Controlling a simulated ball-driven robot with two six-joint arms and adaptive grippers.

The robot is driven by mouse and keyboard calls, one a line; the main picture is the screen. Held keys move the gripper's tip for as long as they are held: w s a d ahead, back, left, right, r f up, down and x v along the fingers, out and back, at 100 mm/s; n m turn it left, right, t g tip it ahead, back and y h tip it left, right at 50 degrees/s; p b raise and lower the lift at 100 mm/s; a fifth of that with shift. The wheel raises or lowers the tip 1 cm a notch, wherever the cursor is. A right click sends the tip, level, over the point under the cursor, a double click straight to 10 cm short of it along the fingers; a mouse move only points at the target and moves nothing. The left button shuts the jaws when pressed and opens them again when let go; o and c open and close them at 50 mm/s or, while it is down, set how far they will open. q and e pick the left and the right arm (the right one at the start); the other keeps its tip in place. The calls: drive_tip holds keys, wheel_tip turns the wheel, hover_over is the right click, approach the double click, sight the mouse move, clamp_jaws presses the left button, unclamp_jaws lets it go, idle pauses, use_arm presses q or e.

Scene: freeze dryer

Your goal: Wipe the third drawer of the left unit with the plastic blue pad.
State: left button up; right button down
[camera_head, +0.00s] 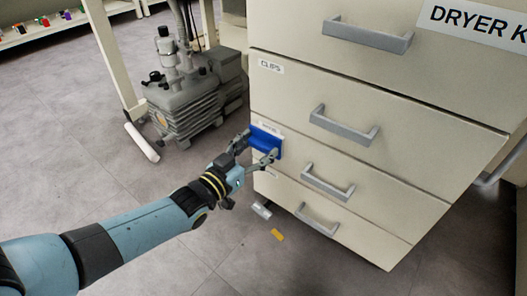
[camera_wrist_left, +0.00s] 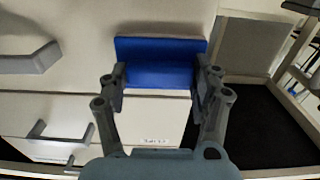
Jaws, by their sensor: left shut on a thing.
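The blue plastic pad (camera_head: 264,143) is held by my left gripper (camera_head: 255,150) at the left end of the third drawer (camera_head: 385,206) from the top in view. The drawer is beige with a grey handle (camera_head: 328,182), and the pad lies left of the handle, near a small label. In the left wrist view the pad (camera_wrist_left: 160,50) spans between both fingers of the left gripper (camera_wrist_left: 160,78), which are shut on it. The pad lies close to the drawer front; I cannot tell whether its whole face touches. The right gripper is not in view.
The drawer labelled CLIPS (camera_head: 420,135) is above, and a lower drawer (camera_head: 370,240) is below; their handles stick out. A grey pump (camera_head: 185,100) stands on the floor to the left. A small yellow piece (camera_head: 278,235) lies on the floor. Floor is clear at lower left.

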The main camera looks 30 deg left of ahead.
use_arm(q)
drive_tip(key=shift+w+a+r, duration=0.2)
drive_tip(key=shift+w+a, duration=0.05)
drive_tip(key=shift+a, duration=0.3)
drive_tip(key=shift+s, duration=0.65)
drive_tip(key=s, duration=0.2)
drive_tip(key=s+p, duration=0.1)
drive_tip(key=shift+s+a, duration=0.2)
drive_tip(key=shift+s, duration=0.15)
drive_tip(key=shift+s+f, duration=0.15)
drive_tip(key=shift+s, duration=0.4)
drive_tip(key=s+p, duration=0.1)
drive_tip(key=s, duration=0.2)
drive_tip(key=shift+a, duration=0.15)
